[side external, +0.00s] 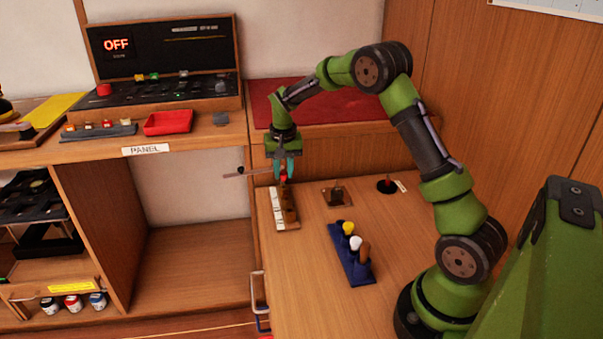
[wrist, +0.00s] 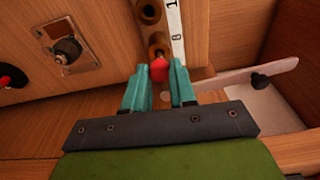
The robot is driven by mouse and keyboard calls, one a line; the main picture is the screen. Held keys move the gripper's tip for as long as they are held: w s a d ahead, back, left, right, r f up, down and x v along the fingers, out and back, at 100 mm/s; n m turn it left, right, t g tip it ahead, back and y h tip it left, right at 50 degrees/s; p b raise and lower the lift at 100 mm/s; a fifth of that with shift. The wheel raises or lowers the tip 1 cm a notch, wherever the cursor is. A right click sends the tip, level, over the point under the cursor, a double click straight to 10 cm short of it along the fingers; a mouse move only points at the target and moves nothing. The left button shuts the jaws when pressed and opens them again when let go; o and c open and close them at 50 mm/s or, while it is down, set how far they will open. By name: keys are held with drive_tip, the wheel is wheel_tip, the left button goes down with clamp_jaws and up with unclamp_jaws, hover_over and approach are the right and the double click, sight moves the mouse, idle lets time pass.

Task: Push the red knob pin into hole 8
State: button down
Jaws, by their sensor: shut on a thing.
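My gripper (side external: 284,166) is shut on the red knob pin (wrist: 158,70), with a teal finger (wrist: 180,82) on each side of the red knob. The knob also shows just below the fingers in the side view (side external: 283,179). A short piece of the pin's metal shank shows beyond the knob in the wrist view, at the near end of a wooden hole block (wrist: 152,12). The shank overlaps a hole mouth there; I cannot tell whether its tip is inside. A white number strip (side external: 277,208) runs beside the block (side external: 289,207), and its figures are only partly readable.
A small plate with a dark knob (side external: 337,196) and a black disc with a red knob (side external: 387,186) lie to the right. A flat bar (side external: 240,173) sticks out left of my gripper.

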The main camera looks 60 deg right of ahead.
drive_tip(key=shift+f, duration=0.9)
drive_tip(key=c, duration=1.1)
unclamp_jaws()
drive_tip(key=shift+o, duration=0.2)
drive_tip(key=o, duration=0.5)
drive_tip(key=shift+o, duration=0.2)
drive_tip(key=shift+r, duration=2.55)
